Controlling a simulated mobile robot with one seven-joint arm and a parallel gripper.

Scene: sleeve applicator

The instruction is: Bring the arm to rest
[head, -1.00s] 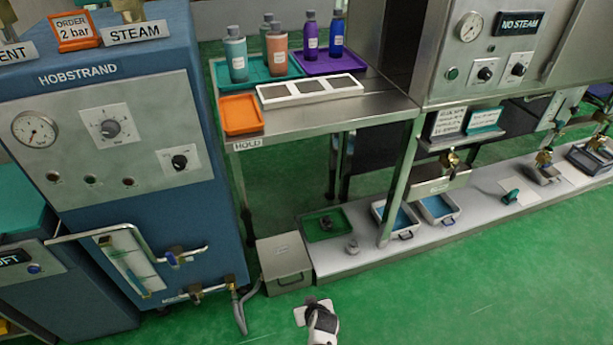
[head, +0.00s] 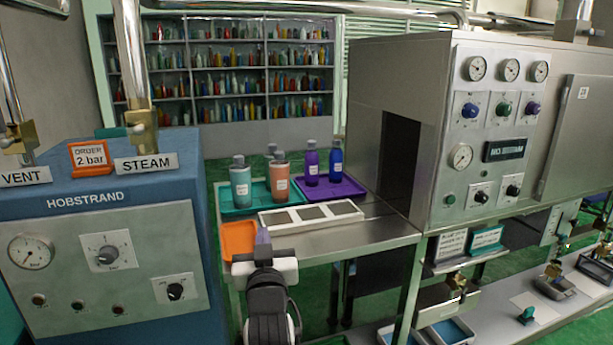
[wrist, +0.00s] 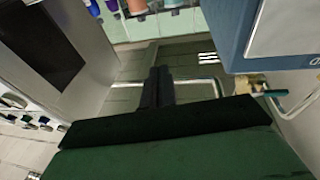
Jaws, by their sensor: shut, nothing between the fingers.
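My gripper (head: 263,240) is raised in front of the steel table, with its tip over the table's near edge beside the orange tray (head: 238,241). In the wrist view its fingers (wrist: 157,85) are together, with nothing between them. My dark arm stands upright below it in the head view. The gripper looks apart from the bottles and trays, though its exact distance from the orange tray is hard to tell.
The blue boiler (head: 100,240) stands close on the left, with the STEAM valve (head: 142,118) above it. Bottles stand on a teal tray (head: 232,208) and a purple tray (head: 345,189). A white three-part holder (head: 310,216) lies in front. The steel tunnel machine (head: 400,75) is at right.

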